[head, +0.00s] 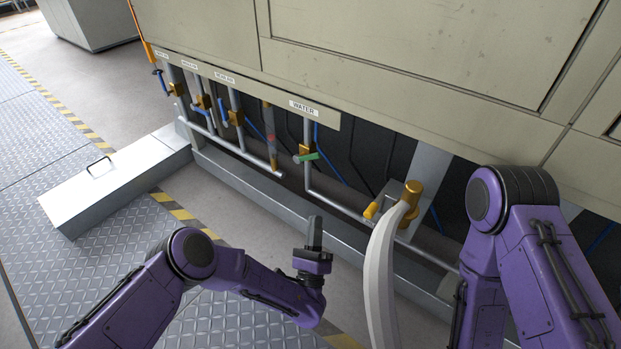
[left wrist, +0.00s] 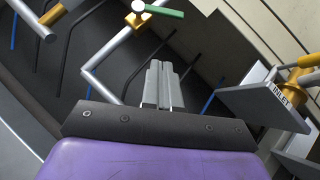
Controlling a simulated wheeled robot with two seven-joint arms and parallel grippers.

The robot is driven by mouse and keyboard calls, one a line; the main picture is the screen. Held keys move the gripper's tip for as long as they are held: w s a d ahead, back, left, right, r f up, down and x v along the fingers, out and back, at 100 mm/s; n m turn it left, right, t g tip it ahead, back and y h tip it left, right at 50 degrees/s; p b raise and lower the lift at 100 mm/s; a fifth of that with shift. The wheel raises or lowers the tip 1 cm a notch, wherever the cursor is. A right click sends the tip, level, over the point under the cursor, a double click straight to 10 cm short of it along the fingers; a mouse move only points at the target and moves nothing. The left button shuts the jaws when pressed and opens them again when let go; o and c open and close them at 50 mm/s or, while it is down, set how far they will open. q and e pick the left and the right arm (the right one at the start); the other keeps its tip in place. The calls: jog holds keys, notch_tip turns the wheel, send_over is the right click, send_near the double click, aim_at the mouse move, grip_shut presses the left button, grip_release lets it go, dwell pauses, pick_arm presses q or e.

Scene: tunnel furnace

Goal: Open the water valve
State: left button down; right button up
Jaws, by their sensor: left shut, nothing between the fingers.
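The water valve has a green lever handle (head: 310,156) on a brass body below the "WATER" label (head: 304,107). The handle lies crosswise to its vertical grey pipe. It also shows at the top of the left wrist view (left wrist: 165,11). My left gripper (head: 315,232) is below and in front of the valve, apart from it, with its fingers pointing up. In the left wrist view its fingers (left wrist: 163,85) are together with nothing between them. My right arm is on the right, but its gripper is not visible.
Several other labelled valves with blue handles (head: 223,112) stand to the left. A thick pale hose (head: 381,275) with a brass fitting (head: 412,190) rises right of my left gripper. A plate marked "INLET" (left wrist: 262,100) is in the left wrist view. A grey box (head: 115,180) is on the floor at left.

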aim_at(312, 159)
pick_arm(q)
jog(key=s+a+r+b+x, duration=0.1)
jog(key=a+r+b+x, duration=0.1)
jog(key=x, duration=1)
jog(key=shift+w+b, duration=0.25)
jog(key=shift+b, duration=0.25)
pick_arm(e)
jog(key=s+n+g, duration=0.1)
jog(key=s+f+g, duration=0.1)
jog(key=s+f+n+g+y, duration=0.1)
jog(key=s, duration=0.1)
jog(key=shift+n, duration=0.3)
pick_arm(q)
jog(key=shift+r, duration=0.2)
jog(key=shift+r+n+y+p, duration=0.15)
jog(key=shift+n+y+p, duration=0.2)
jog(key=shift+n, duration=0.25)
pick_arm(e)
jog(key=shift+d+r+m+t, duration=0.1)
jog(key=shift+d+m+t, duration=0.1)
jog(key=shift+m+t, duration=0.15)
